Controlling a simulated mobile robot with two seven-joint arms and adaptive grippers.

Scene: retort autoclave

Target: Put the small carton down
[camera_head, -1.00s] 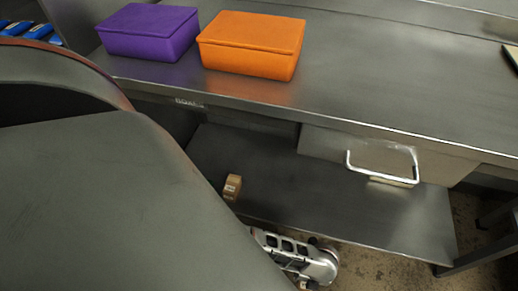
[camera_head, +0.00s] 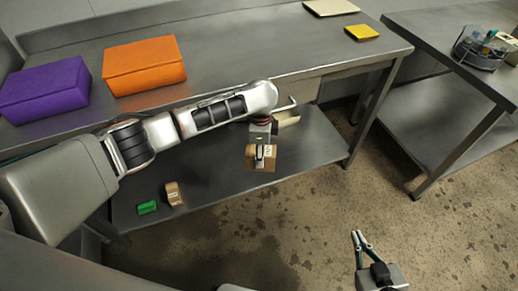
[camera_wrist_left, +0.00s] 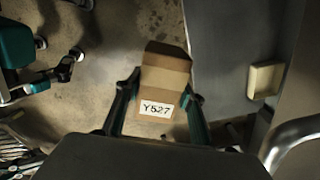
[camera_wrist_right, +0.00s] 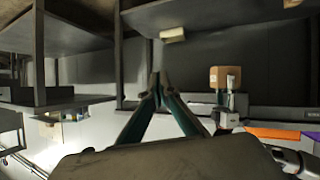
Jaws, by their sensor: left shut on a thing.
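The small carton (camera_head: 262,160) is brown cardboard with a pale label. My left gripper (camera_head: 262,148) is shut on it, in front of the lower shelf in the head view. In the left wrist view the carton (camera_wrist_left: 164,85) sits between both fingers, its label reading Y527. The carton (camera_wrist_right: 225,77) also shows in the right wrist view. From the head view I cannot tell whether it touches the shelf. My right gripper (camera_head: 360,237) is empty over the floor; in the right wrist view its fingertips (camera_wrist_right: 160,77) meet.
Another brown carton (camera_head: 174,194) and a green box (camera_head: 148,208) are on the lower shelf (camera_head: 215,180) at left. Purple (camera_head: 44,90) and orange (camera_head: 145,66) boxes stand on the bench top. A second table (camera_head: 440,60) is at right.

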